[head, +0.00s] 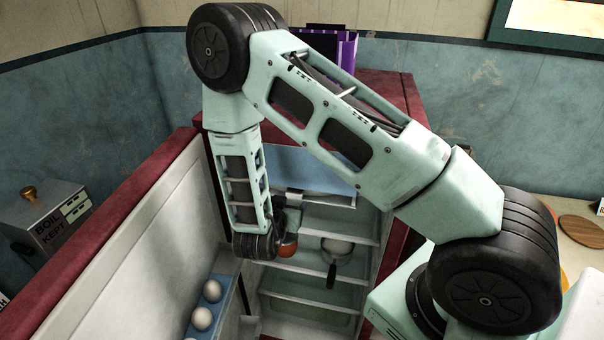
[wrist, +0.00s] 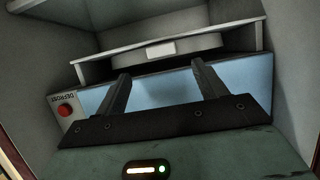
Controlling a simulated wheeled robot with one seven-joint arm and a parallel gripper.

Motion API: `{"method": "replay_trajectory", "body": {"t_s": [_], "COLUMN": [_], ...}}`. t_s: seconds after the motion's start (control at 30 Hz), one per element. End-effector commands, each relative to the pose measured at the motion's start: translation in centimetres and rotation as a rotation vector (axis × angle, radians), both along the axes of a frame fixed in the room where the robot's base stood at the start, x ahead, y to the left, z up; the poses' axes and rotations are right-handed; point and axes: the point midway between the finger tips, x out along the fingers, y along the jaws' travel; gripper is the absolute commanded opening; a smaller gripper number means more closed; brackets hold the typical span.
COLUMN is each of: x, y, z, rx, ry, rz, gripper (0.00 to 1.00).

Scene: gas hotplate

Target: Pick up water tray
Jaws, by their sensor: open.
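A shallow pale grey tray (wrist: 130,55) with a white block on its front, likely the water tray, lies across the upper middle of the wrist view. It runs beside a pale blue panel (wrist: 250,80) inside the fridge. In the head view its pale front edge (head: 318,200) shows below the blue panel (head: 310,165). My gripper (wrist: 158,70) is open and empty, its two dark fingers apart and pointing at the tray. The fingertips overlap the panel in the picture; I cannot tell whether they touch. In the head view my arm hides part of this area.
The open fridge door (head: 150,240) stands left, with several eggs (head: 203,318) in its rack. Below, shelves hold a dark-handled pan or ladle (head: 337,250) and an orange-red item (head: 288,247). A red button (wrist: 65,111) marked DEFROST sits beside the panel.

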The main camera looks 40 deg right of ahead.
Motion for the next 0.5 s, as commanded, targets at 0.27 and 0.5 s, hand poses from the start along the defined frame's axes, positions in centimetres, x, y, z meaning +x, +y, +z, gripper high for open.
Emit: {"method": "replay_trajectory", "body": {"t_s": [0.27,0.5], "x": [1.4,3.2], "y": [-1.8,-3.9], "z": [-0.9,-1.9], "rx": [0.001,-0.001], "ry": [0.001,0.001], "rz": [-0.001,-0.001], "gripper": [0.71,0.71]}}
